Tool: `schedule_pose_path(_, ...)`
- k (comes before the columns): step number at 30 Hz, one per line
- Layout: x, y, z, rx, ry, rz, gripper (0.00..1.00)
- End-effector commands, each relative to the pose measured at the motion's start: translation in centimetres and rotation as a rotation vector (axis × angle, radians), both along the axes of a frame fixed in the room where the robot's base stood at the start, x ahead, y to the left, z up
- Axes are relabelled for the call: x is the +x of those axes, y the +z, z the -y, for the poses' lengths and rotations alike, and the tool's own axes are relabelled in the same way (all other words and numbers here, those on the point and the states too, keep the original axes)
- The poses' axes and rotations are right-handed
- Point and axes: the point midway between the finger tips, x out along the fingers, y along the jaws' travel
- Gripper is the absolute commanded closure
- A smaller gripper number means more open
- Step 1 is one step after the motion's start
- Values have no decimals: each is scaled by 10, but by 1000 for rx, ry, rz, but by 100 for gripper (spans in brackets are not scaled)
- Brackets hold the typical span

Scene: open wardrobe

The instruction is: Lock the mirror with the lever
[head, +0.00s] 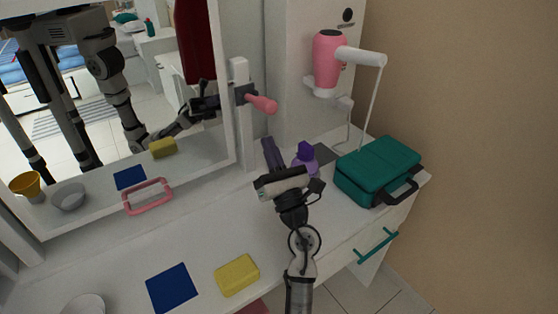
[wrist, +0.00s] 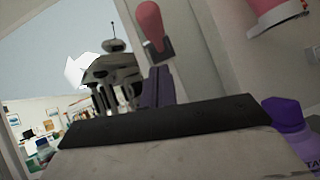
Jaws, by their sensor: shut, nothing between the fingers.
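The mirror (head: 90,110) has a white frame and a pink handle (head: 148,196) at its bottom edge. It stands at the back left of the white counter. The lever (head: 262,103) is pink with a dark base, on the white post at the mirror's right side. It points to the right and toward me in the head view. In the wrist view the lever (wrist: 150,25) is above my gripper (wrist: 158,85). My gripper (head: 272,154) is shut and empty, below the lever and apart from it. Its fingers point toward the post.
A purple bottle (head: 306,158) stands close to the right of my gripper. A teal case (head: 378,168) is on the counter's right end. A pink hair dryer (head: 328,60) hangs behind. A yellow sponge (head: 237,275) and blue cloth (head: 171,288) lie in front.

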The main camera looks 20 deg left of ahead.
Motion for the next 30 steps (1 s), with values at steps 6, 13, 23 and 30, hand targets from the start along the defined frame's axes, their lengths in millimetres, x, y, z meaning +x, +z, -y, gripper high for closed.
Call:
schedule_pose_path(6,13,34,-7,1,1,1,100)
schedule_pose_path(13,16,44,-7,0,1,0,100)
schedule_pose_path(23,16,44,-7,1,2,-1,100)
schedule_pose_path(30,22,48,-6,1,1,1,100)
